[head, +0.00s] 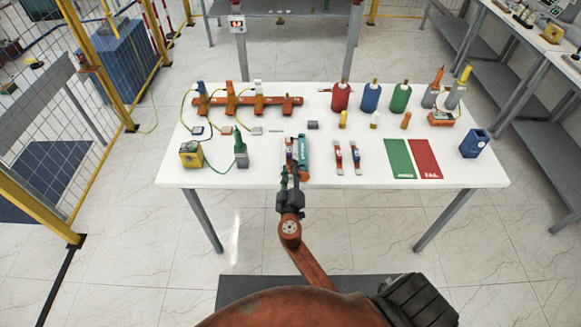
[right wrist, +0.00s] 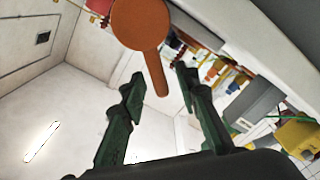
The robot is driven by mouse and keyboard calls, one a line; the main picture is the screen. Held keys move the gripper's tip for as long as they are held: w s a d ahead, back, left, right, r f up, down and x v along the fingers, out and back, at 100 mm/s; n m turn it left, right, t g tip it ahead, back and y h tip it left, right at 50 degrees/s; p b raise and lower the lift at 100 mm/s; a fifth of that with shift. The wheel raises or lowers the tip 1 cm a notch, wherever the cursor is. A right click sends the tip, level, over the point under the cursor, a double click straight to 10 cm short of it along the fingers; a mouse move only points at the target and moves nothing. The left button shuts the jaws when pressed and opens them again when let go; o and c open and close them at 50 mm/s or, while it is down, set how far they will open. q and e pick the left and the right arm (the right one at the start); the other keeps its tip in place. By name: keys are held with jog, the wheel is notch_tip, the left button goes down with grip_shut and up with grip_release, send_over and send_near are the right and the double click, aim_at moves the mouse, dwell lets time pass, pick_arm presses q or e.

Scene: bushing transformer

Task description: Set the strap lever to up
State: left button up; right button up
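My right gripper (head: 289,178) is at the front edge of the table, at the near end of a teal device (head: 303,158) and a narrow red-and-white piece (head: 289,150) beside it. In the right wrist view its green fingers (right wrist: 158,80) stand apart. An orange part with a round head and a straight handle (right wrist: 143,27) shows close up, the handle's end between the two fingers. It looks like a lever, but I cannot tell whether it is the strap lever, or whether the fingers touch it. The lever's setting cannot be read in the head view. My left gripper is not in view.
The white table (head: 250,178) carries red, blue and green bottles (head: 371,97), an orange rack (head: 250,101), two small red-and-white pieces (head: 347,158), a green mat (head: 398,158), a red mat (head: 425,158) and a blue box (head: 474,143). Its front edge right of the gripper is clear.

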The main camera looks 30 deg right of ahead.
jog(key=shift+w+d, duration=0.25)
jog(key=shift+w, duration=0.1)
jog(key=shift+c, duration=0.3)
grip_shut()
